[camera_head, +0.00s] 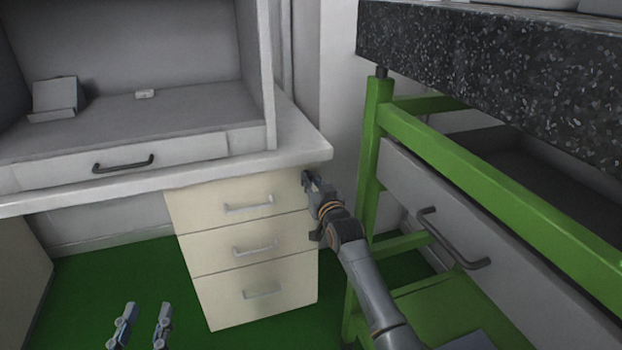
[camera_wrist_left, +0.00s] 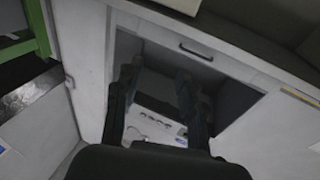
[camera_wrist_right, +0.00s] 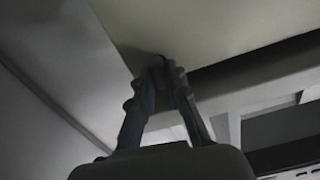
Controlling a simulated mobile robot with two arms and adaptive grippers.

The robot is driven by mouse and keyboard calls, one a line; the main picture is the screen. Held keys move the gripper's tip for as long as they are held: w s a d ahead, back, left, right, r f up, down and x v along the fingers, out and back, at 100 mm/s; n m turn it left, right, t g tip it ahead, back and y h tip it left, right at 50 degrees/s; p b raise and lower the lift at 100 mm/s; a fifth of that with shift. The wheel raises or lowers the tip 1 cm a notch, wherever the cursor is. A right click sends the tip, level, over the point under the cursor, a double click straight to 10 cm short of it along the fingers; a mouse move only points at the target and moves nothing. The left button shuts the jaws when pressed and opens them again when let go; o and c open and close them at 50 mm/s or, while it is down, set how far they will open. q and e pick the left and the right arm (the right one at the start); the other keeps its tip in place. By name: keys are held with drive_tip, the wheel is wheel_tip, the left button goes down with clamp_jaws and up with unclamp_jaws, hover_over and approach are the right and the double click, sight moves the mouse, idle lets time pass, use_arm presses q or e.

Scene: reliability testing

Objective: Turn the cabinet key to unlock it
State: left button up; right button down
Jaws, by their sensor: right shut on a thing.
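The cream cabinet (camera_head: 244,232) with three drawers stands under the white desk in the head view. My right gripper (camera_head: 308,178) is at the cabinet front's upper right corner, just below the desk top. In the right wrist view, its fingertips (camera_wrist_right: 162,70) come together against the cream panel (camera_wrist_right: 205,35), shut on the small key there. The fingertips hide the key, so its angle cannot be told. My left gripper (camera_head: 143,318) is open and empty at the bottom left of the head view, with its fingers apart; it also shows open in the left wrist view (camera_wrist_left: 158,78).
The white desk (camera_head: 295,148) overhangs the cabinet closely above my right gripper. A green-framed workbench (camera_head: 450,150) with a grey drawer and dark handle (camera_head: 450,240) stands close to the right of my right arm. Green floor (camera_head: 100,285) is clear around my left gripper.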

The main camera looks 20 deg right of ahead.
drive_tip(key=m+p, duration=0.2)
drive_tip(key=m, duration=0.1)
drive_tip(key=shift+r, duration=0.1)
drive_tip(key=m+p, duration=0.2)
drive_tip(key=m, duration=0.3)
drive_tip(key=shift+d+m, duration=0.1)
drive_tip(key=shift+m, duration=1.1)
drive_tip(key=shift+f+m, duration=0.2)
drive_tip(key=shift+m, duration=0.8)
drive_tip(key=m, duration=0.3)
use_arm(q)
drive_tip(key=s+a+f+g+y, duration=0.2)
drive_tip(key=s+f+g, duration=0.4)
drive_tip(key=f, duration=0.2)
drive_tip(key=s+a+f+g+y, duration=0.1)
drive_tip(key=s+a+f+g, duration=0.2)
drive_tip(key=s+f+g, duration=0.3)
wheel_tip(320, 180, down, 3)
drive_tip(key=shift+a+r+n+g+y, duration=0.15)
drive_tip(key=shift+a+n+g+y, duration=0.15)
drive_tip(key=shift+a+y, duration=0.1)
use_arm(e)
drive_tip(key=shift+f+m, duration=0.1)
drive_tip(key=shift+m, duration=0.6)
use_arm(q)
drive_tip(key=shift+d, duration=0.1)
